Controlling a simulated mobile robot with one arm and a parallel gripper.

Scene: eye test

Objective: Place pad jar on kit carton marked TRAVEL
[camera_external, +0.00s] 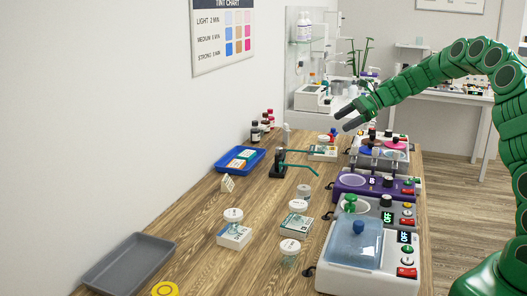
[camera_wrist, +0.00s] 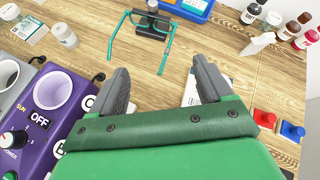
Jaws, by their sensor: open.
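Several clear jars with white lids stand on the wooden table; I cannot tell which is the pad jar. One jar (camera_external: 289,254) is at the front, and another (camera_external: 304,191) is farther back; a jar also shows in the wrist view (camera_wrist: 64,36). White lids (camera_external: 233,214) and (camera_external: 298,205) show just above two printed cartons, (camera_external: 233,237) and (camera_external: 296,227); whether they rest on them is unclear. A third carton (camera_external: 323,153) lies at the far end. The TRAVEL marking is not readable. My gripper (camera_external: 347,119) is open and empty, raised above the far end; its fingers (camera_wrist: 160,66) are apart.
Machines, including a purple one (camera_external: 349,188), line the right side. Teal glasses on a black stand (camera_external: 278,168), a blue tray (camera_external: 222,161), dark bottles (camera_external: 256,132) and a grey tray (camera_external: 129,265) occupy the left and back. Red (camera_wrist: 264,117) and blue (camera_wrist: 292,131) knobbed items are near my right finger.

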